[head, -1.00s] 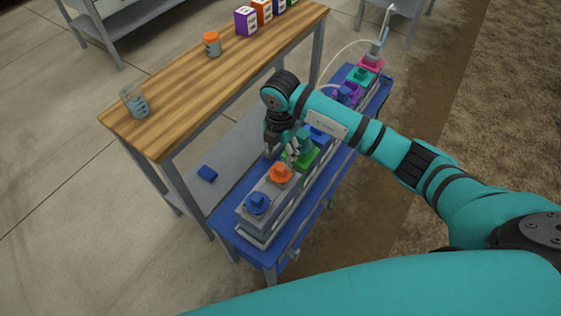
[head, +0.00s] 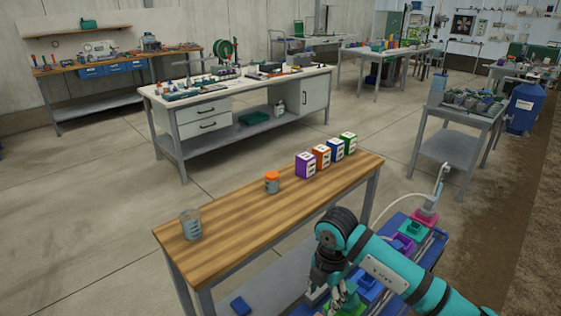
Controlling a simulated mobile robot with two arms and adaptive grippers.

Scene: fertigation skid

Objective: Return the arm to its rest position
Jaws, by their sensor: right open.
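My right arm comes in from the lower right in the head view, with its wrist bent downward. My right gripper (head: 322,291) is open and points down at the near part of the blue skid (head: 436,250), beside a green block (head: 346,301). Whether its fingertips touch anything there I cannot tell. The arm hides part of the skid, and the picture's bottom edge cuts off its near end. My left gripper is not in view.
A wooden table (head: 245,219) stands left of the skid, with a beaker (head: 191,224), an orange-lidded jar (head: 272,183) and several coloured boxes (head: 306,166). A white workbench (head: 237,93) stands behind, across open floor.

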